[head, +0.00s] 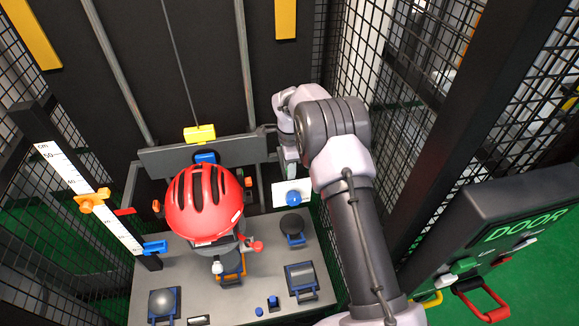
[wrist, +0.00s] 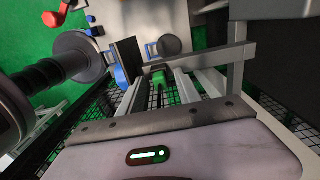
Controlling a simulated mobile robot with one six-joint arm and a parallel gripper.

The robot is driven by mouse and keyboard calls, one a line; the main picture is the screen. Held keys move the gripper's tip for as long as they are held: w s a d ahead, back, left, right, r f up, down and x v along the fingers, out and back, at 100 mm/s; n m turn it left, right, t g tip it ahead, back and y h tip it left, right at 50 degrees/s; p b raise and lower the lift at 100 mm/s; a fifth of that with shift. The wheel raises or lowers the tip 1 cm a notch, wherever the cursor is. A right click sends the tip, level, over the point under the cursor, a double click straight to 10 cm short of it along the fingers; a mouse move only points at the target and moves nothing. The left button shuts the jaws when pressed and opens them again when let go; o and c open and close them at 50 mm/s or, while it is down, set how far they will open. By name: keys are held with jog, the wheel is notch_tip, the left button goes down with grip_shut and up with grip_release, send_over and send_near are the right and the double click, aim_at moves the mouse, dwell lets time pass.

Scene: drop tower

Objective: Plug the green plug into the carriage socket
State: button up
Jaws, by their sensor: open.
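A small green block that looks like the green plug (wrist: 158,78) shows in the wrist view, among the pale bars of my gripper (wrist: 168,76). My gripper is open; I cannot tell whether it touches the block. In the head view my gripper (head: 291,160) hangs by the right end of the grey carriage beam (head: 215,154), above a white panel with a blue knob (head: 293,198). The plug is not clearly seen there. The carriage socket cannot be made out for certain; a blue block (head: 205,157) and a yellow block (head: 199,134) sit at the beam's middle.
A red helmet (head: 203,204) stands below the beam. A grey base plate (head: 255,270) carries several test pieces. A ruler (head: 85,195) with an orange pointer stands left. Mesh walls and a dark post lie close right of my arm, with a DOOR panel (head: 515,228).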

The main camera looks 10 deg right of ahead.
notch_tip(320, 180, up, 17)
jog(key=p, duration=0.3)
jog(key=shift+r, duration=0.2)
jog(key=s+a+r+n+t+b, duration=0.1)
jog(key=s+r+n+b, duration=0.2)
jog(key=s, duration=0.3)
jog(key=s+a+r+n+t+y+b, duration=0.1)
jog(key=s+r+n+b, duration=0.15)
jog(key=s, duration=0.45)
jog(key=s+r+n+t+b, duration=0.1)
jog(key=s+r+n+b, duration=0.1)
jog(key=s+r+b, duration=0.3)
jog(key=s+a+f+n+t+b, duration=0.1)
jog(key=s+f+n+b, duration=0.1)
jog(key=s+f, duration=0.3)
jog(key=s+a+f+n+t+y+b, duration=0.1)
jog(key=s+f+n, duration=0.3)
jog(key=s, duration=1)
notch_tip(320, 180, down, 2)
jog(key=shift+s+t+b, duration=0.15)
jog(key=shift+t+b, duration=0.25)
jog(key=shift+b, duration=0.15)
